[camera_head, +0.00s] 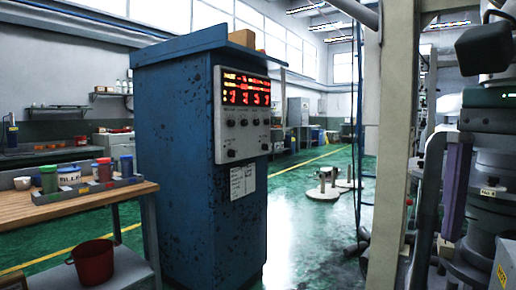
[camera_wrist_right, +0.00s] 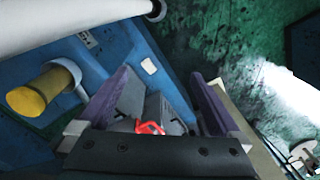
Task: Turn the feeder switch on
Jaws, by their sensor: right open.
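In the right wrist view my right gripper (camera_wrist_right: 160,76) is open, its two purple fingers apart. Between them, near the gripper body, shows a grey box-like part with a small red piece (camera_wrist_right: 150,127). I cannot tell whether this is the feeder switch or whether a finger touches it. In the head view a purple finger of my right gripper (camera_head: 455,190) hangs at the right edge, in front of grey machinery. The control panel (camera_head: 243,118) on the blue cabinet has a lit red display and dark knobs, with labels too small to read. My left gripper is out of view.
The blue cabinet (camera_head: 190,180) stands left of centre. A wooden bench (camera_head: 75,204) with jars is at the left, with a red bucket (camera_head: 92,262) below. A pale post (camera_head: 388,150) stands left of my right arm.

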